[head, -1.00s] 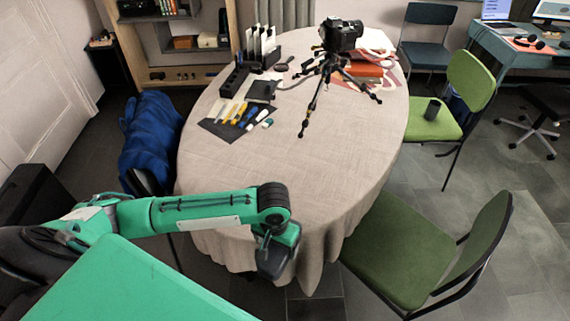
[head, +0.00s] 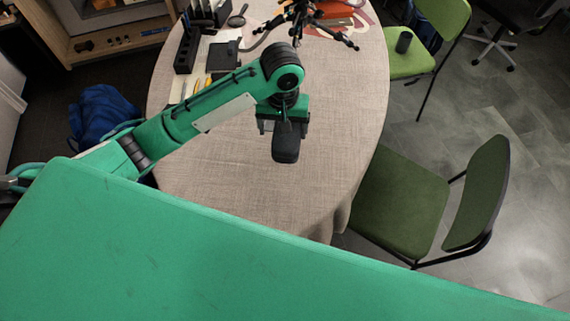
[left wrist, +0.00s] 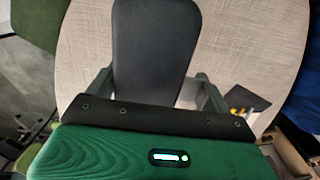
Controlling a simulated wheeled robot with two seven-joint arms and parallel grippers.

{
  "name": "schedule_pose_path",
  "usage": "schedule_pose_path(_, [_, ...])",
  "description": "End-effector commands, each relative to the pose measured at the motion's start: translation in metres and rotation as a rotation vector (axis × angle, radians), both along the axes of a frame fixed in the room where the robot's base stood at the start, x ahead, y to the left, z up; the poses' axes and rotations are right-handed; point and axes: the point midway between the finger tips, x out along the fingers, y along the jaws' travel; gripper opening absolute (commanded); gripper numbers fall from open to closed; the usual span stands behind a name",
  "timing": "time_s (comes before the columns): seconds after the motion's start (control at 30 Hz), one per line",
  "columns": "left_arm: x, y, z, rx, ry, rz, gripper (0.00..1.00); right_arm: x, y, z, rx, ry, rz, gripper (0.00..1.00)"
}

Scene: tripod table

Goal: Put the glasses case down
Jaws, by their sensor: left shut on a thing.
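The glasses case (head: 286,148) is dark grey with rounded ends. My left gripper (head: 284,122) is shut on it and holds it over the bare front part of the round table (head: 235,185), which has a beige cloth. In the left wrist view the case (left wrist: 153,50) points away from the gripper (left wrist: 155,92), between its two fingers, with the tablecloth behind it. I cannot tell how high the case is above the cloth. My right gripper is not in view.
A black organiser (head: 187,50), a dark pad (head: 223,56) and a tripod (head: 300,22) stand on the table's far part. Green chairs (head: 405,205) are at the right. The cloth around the case is clear.

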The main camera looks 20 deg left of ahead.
Motion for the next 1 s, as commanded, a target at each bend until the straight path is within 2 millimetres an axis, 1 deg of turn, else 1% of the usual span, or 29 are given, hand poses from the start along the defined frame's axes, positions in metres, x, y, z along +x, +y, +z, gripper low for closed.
schedule_pose_path(0.03, [0.003, -0.003, 0.010, -0.002, 0.000, 0.006, 0.55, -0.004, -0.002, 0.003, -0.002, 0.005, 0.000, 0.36])
schedule_pose_path(0.07, [0.004, -0.004, 0.012, -0.002, 0.001, 0.010, 0.55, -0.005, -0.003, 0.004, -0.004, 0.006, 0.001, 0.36])
schedule_pose_path(0.17, [0.005, -0.005, 0.007, 0.000, 0.006, 0.017, 0.55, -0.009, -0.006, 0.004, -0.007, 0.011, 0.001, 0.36])
schedule_pose_path(0.27, [0.004, -0.005, -0.015, 0.003, 0.010, 0.018, 0.55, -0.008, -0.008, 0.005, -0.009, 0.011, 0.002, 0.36])
schedule_pose_path(0.37, [0.004, -0.005, -0.042, 0.003, 0.010, 0.017, 0.55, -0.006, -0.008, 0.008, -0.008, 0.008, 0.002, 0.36])
schedule_pose_path(0.5, [0.004, -0.004, -0.080, 0.003, 0.008, 0.018, 0.55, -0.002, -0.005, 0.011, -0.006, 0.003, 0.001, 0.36])
schedule_pose_path(0.63, [0.005, -0.005, -0.111, 0.002, 0.005, 0.017, 0.55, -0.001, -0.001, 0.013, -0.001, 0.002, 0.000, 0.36])
schedule_pose_path(0.73, [0.004, -0.005, -0.129, 0.001, 0.005, 0.017, 0.55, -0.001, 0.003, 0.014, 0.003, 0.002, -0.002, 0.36])
schedule_pose_path(0.93, [0.005, -0.005, -0.146, 0.000, 0.004, 0.015, 0.55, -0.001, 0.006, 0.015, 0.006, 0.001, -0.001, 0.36])
schedule_pose_path(1.0, [0.005, -0.005, -0.156, 0.001, 0.004, 0.016, 0.55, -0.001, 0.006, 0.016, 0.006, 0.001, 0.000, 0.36])
